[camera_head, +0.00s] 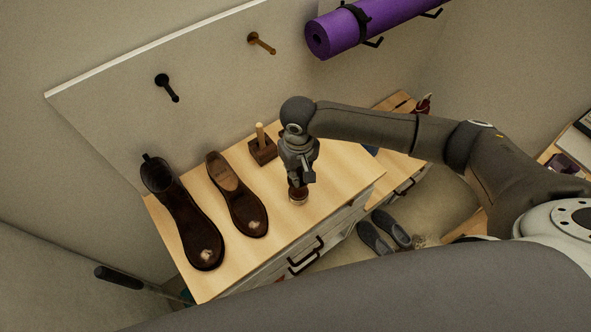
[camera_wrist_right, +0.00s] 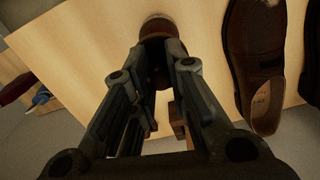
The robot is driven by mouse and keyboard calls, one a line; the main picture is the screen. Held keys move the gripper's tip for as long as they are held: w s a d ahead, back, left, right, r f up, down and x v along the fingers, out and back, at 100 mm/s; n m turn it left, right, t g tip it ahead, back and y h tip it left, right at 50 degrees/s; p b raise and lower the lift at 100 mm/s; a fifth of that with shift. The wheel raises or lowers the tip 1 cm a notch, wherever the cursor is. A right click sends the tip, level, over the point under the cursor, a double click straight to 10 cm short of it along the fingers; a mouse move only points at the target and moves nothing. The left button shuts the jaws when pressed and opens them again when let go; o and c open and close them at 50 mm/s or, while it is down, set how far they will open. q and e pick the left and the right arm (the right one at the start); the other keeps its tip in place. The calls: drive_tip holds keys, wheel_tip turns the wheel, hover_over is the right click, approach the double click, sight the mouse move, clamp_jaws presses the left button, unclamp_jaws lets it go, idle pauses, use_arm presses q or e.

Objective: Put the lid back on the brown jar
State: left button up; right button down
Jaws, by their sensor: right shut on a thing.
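The small brown jar (camera_head: 298,197) stands on the wooden cabinet top, right of the shoes, with a pale band low on its side. My right gripper (camera_head: 299,180) points down directly over it. In the right wrist view the fingertips (camera_wrist_right: 162,45) are closed in at the reddish-brown jar (camera_wrist_right: 156,27). The gripper is shut on what seems to be the lid, mostly hidden by the fingers. I cannot tell whether the lid touches the jar's rim. My left gripper is not in view.
Two brown shoes (camera_head: 236,195) stand left on the cabinet top (camera_head: 272,232). A dark wooden block with a peg (camera_head: 262,150) stands behind the gripper. Grey slippers (camera_head: 385,230) lie on the floor.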

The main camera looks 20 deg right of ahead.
sight(299, 190)
drive_tip(key=shift+w+f, duration=0.1)
drive_tip(key=shift+f, duration=0.15)
drive_tip(key=shift+d+f+b, duration=0.15)
drive_tip(key=shift+f+b, duration=0.6)
drive_tip(key=shift+b, duration=0.3)
wheel_tip(299, 190, down, 2)
drive_tip(key=b, duration=0.3)
drive_tip(key=shift+f, duration=0.25)
drive_tip(key=shift+f+b, duration=0.5)
drive_tip(key=shift+f, duration=0.55)
drive_tip(key=shift+r+p, duration=0.1)
drive_tip(key=shift+p, duration=1)
drive_tip(key=shift+f+p, duration=0.25)
drive_tip(key=shift+p, duration=0.1)
drive_tip(key=shift+p, duration=0.45)
idle(0.5)
